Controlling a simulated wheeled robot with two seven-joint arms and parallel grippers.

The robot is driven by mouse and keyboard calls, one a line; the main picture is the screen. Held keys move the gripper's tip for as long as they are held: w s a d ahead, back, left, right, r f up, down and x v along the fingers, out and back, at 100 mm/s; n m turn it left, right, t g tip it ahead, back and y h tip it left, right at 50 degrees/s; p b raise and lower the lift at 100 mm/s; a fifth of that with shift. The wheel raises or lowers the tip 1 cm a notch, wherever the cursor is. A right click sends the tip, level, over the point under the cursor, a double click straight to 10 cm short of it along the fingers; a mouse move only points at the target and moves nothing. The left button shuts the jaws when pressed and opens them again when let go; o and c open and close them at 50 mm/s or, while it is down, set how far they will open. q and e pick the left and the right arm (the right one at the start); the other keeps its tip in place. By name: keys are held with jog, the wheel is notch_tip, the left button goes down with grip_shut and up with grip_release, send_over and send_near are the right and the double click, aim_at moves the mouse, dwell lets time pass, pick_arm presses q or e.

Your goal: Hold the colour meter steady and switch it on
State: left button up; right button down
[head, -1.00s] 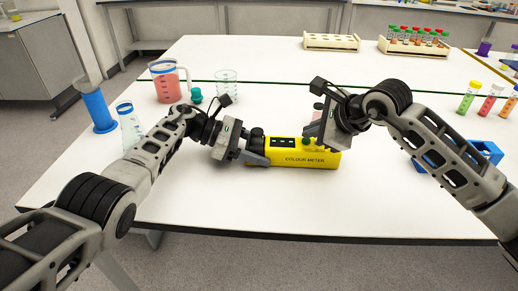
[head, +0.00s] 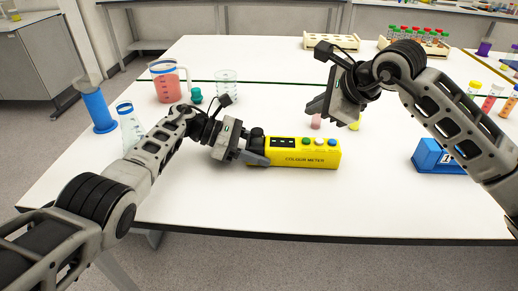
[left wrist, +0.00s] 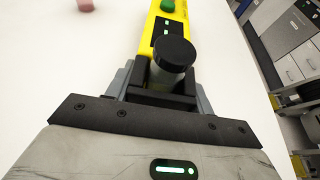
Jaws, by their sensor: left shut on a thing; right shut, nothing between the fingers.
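The yellow colour meter (head: 312,160) lies on the white bench, its lettered side facing me. Its top has a dark panel with small pale marks and a green button (head: 306,141), a pale button and a blue button (head: 332,141). My left gripper (head: 256,152) is shut on the meter's left end. In the left wrist view a black round knob (left wrist: 174,53) stands at the fingers, with the green button (left wrist: 168,5) beyond. My right gripper (head: 316,112) is shut and empty, raised above and behind the meter, apart from it.
A jug of pink liquid (head: 165,82), a glass beaker (head: 227,85), a flask (head: 130,125) and a blue cylinder (head: 98,108) stand at the left. A blue rack (head: 432,160) is at the right. Tube racks stand at the back. The bench front is clear.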

dwell(0.4)
pick_arm(q)
jog(key=o, duration=1.3)
jog(key=shift+a, duration=0.1)
